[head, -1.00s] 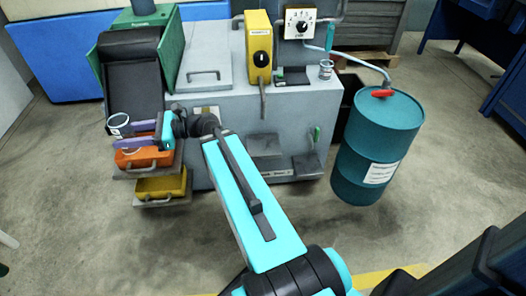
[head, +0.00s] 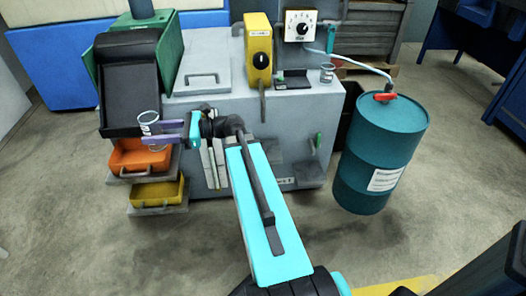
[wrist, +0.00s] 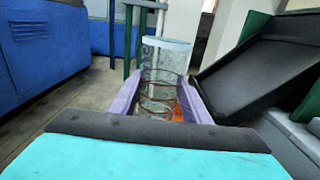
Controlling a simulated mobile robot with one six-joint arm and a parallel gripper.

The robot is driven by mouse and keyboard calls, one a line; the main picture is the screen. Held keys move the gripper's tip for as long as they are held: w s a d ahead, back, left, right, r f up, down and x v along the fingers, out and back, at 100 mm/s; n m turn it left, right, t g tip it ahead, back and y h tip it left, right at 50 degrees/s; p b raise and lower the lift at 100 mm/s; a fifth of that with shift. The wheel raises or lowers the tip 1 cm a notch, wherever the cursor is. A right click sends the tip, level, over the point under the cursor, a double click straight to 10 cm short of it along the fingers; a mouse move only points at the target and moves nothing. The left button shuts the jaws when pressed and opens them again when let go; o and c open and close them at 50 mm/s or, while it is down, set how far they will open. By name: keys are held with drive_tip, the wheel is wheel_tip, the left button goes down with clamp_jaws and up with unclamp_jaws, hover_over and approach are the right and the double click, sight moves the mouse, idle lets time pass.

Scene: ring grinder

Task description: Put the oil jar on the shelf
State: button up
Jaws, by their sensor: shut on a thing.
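My gripper (head: 168,133) has purple fingers and is shut on a clear glass jar (head: 149,123), held upright. In the head view the jar appears in front of the lower end of the black chute, above the orange bin. In the wrist view the jar (wrist: 163,62) stands between the fingers, with dark rings showing in or through it. A second, similar jar (head: 328,72) stands on the right end of the grey machine top, apart from my gripper. I cannot tell from looks which is the oil jar, nor which surface is the shelf.
The black chute (head: 130,90) slopes at the left of the grey machine (head: 300,110). An orange bin (head: 140,156) and a yellow bin (head: 157,190) sit below it. A yellow unit (head: 258,45) rises from the machine top. A blue-green drum (head: 383,145) stands at the right.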

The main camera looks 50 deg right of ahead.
drive_tip(key=s+d+f+m+t+h+b, duration=0.1)
drive_tip(key=s+d, duration=0.5)
drive_tip(key=d, duration=0.5)
drive_tip(key=s+d+f+m+t+h, duration=0.1)
drive_tip(key=s+d+f+h, duration=0.1)
drive_tip(key=s+d, duration=0.65)
drive_tip(key=s+d+f+m+t+h+b, duration=0.1)
drive_tip(key=s+d+m+t, duration=0.15)
drive_tip(key=d, duration=1.15)
drive_tip(key=s+d+f+h+p, duration=0.1)
drive_tip(key=s+d+f+p, duration=0.1)
drive_tip(key=s+d+f, duration=0.8)
wheel_tip(320, 180, down, 4)
drive_tip(key=shift+s+d+f+h+p, duration=0.1)
drive_tip(key=shift+s+d+h+p, duration=0.3)
drive_tip(key=shift+d, duration=0.4)
drive_tip(key=b+x, duration=0.3)
drive_tip(key=x, duration=1)
drive_tip(key=shift+b, duration=0.4)
drive_tip(key=shift+w+a, duration=0.2)
drive_tip(key=shift+w, duration=0.35)
